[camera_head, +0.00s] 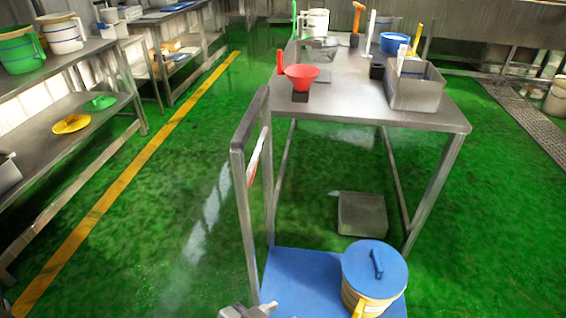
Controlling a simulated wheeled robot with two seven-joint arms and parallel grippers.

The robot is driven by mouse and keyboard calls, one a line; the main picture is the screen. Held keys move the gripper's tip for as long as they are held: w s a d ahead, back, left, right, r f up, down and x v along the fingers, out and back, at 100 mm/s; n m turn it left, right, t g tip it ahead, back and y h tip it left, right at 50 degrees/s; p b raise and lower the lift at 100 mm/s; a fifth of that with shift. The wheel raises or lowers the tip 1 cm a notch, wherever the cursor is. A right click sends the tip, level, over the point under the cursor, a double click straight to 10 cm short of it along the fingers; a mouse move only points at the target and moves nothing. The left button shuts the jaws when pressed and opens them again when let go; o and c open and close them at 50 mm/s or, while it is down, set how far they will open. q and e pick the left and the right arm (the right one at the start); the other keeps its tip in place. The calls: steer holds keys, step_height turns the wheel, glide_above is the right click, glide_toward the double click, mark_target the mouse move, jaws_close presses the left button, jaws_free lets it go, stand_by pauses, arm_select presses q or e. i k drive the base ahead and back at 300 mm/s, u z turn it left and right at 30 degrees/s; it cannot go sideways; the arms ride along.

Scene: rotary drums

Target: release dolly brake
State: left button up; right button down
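The dolly has a blue deck (300,275) at the bottom centre and an upright grey metal push handle (241,190) on its left side. A slim red and white piece (256,157) sits at a slant by the handle's upper part; I cannot tell whether it is the brake lever. A yellowish bucket with a blue lid (372,270) stands on the deck's right part. A small grey metal part (246,311) shows at the bottom edge by the deck's left corner, cut off; I cannot tell what it belongs to. Neither gripper can be made out.
A steel table (430,118) stands just behind the dolly, with a red funnel (301,75) and a metal bin (416,88) on it. A grey box (362,214) is on the floor beneath. Shelves (60,135) line the left. Green floor (180,215) is clear left of the dolly.

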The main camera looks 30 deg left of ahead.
mark_target(250, 172)
steer(key=i, duration=0.4)
steer(key=u, duration=1.85)
steer(key=i, duration=0.5)
steer(key=z, duration=0.05)
